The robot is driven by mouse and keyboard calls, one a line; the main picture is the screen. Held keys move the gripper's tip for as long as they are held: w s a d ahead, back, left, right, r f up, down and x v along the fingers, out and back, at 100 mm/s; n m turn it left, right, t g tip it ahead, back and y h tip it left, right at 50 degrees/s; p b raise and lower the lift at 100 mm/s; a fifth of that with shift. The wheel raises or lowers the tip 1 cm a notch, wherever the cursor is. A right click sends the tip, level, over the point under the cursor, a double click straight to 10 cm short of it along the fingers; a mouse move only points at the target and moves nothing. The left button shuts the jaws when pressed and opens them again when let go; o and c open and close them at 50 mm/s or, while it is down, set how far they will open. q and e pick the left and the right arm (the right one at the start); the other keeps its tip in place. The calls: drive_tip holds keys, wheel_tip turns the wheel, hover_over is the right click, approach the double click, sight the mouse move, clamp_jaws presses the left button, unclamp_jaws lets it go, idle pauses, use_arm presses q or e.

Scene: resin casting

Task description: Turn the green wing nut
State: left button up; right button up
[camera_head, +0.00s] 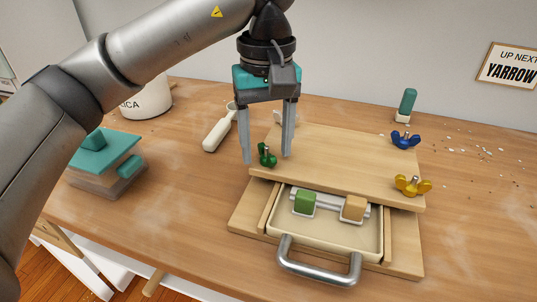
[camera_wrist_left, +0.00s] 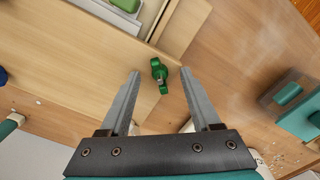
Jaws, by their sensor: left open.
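The green wing nut (camera_head: 267,156) sits on a bolt at the left edge of the wooden top board (camera_head: 340,150). My left gripper (camera_head: 266,160) points down over it, open, with one finger on each side of the nut in the head view. In the left wrist view the green wing nut (camera_wrist_left: 158,73) lies just beyond and between the open fingertips (camera_wrist_left: 160,72). I see no contact between the fingers and the nut. My right gripper is in neither view.
A blue wing nut (camera_head: 405,140) and a yellow wing nut (camera_head: 413,186) sit on the board's right side. Below is a tray (camera_head: 374,245) with a metal handle (camera_head: 318,275).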

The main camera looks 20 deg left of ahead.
use_arm(q)
drive_tip(key=shift+r, duration=0.1)
wheel_tip(320, 180, up, 15)
drive_tip(key=p, duration=0.7)
drive_tip(key=shift+p, duration=0.4)
